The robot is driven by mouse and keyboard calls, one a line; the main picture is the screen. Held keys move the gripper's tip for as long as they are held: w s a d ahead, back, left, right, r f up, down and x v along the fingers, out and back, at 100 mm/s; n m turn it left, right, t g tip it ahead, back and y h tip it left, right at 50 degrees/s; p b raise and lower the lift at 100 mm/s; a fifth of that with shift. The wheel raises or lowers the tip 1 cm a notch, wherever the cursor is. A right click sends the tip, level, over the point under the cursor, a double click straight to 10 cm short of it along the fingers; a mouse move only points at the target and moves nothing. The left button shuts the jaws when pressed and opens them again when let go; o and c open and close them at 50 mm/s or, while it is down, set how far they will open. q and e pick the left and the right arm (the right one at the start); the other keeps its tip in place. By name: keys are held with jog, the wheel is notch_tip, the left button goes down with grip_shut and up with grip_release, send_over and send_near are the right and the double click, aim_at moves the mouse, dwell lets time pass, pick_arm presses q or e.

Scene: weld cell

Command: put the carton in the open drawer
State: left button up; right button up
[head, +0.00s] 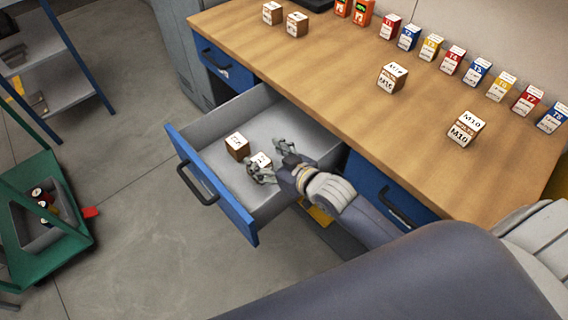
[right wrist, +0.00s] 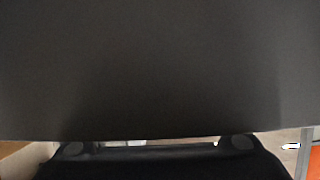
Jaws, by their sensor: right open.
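The open drawer (head: 207,170) has a blue front with a black handle and a grey inside; it is pulled out from under the wooden workbench. A brown and white carton (head: 237,145) stands on the drawer floor. A second small carton (head: 262,159) is in the drawer, between the fingers of my right gripper (head: 270,162) and partly hidden by them. My right gripper is open, reaching down into the drawer. I cannot tell whether a finger touches the carton. My left gripper is not in view. The right wrist view is mostly filled by a close, plain dark surface.
On the workbench (head: 330,85) stand several brown and white cartons, such as one marked M10 (head: 466,130), and a row of coloured boxes (head: 452,59) along the back. A closed blue drawer (head: 385,190) is at right. A green cart (head: 50,215) stands left on open floor.

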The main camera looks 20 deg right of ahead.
jog(key=v, duration=0.9)
jog(key=shift+r, duration=0.3)
